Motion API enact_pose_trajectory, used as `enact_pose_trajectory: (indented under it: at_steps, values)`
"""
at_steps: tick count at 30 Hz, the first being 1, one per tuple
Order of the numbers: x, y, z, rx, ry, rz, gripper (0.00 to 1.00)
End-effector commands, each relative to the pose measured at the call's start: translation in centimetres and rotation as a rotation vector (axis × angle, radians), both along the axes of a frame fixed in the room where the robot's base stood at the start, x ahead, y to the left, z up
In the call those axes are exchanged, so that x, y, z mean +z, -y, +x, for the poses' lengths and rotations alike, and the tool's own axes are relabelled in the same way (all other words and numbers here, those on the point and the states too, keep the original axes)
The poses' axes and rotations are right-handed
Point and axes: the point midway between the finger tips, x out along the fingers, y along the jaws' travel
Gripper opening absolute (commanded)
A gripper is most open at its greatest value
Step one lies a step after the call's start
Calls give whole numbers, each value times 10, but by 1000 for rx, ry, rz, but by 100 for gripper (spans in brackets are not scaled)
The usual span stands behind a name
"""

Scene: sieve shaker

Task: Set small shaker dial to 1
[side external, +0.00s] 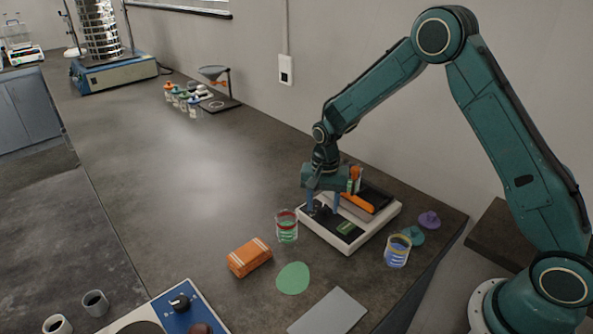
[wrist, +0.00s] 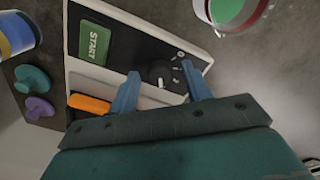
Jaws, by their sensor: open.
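The small shaker is a white-framed unit (side external: 316,231) with a black panel and a green START button (side external: 346,228), which also shows in the wrist view (wrist: 95,43). Its black dial (wrist: 160,70) has a white mark on the near side in the wrist view, with small scale marks beside it too small to read. My gripper (side external: 323,208) points down over the panel. Its blue fingers are open in the wrist view (wrist: 161,82), one on each side of the dial in the picture. I cannot tell whether they touch it. The dial is hidden in the side view.
Beakers with green (side external: 287,228) and blue (side external: 397,252) contents stand beside the shaker. An orange block (side external: 249,257), a green disc (side external: 293,278), and green (side external: 414,235) and purple (side external: 429,220) pieces lie nearby. A blue device with a knob (side external: 180,301) is in front. The bench's middle is clear.

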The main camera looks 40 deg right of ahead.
Motion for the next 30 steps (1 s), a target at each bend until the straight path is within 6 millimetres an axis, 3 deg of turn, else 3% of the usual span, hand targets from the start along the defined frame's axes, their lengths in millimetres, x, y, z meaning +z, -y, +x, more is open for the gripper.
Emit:
enact_pose_trajectory:
  at_steps: [1,8,20,30]
  values:
    - [0,0,0,0,0,0,47]
    - [0,0,0,0,0,0,4]
    - [1,0,0,46,1,-1,4]
    - [1,0,1,243,1,-1,4]
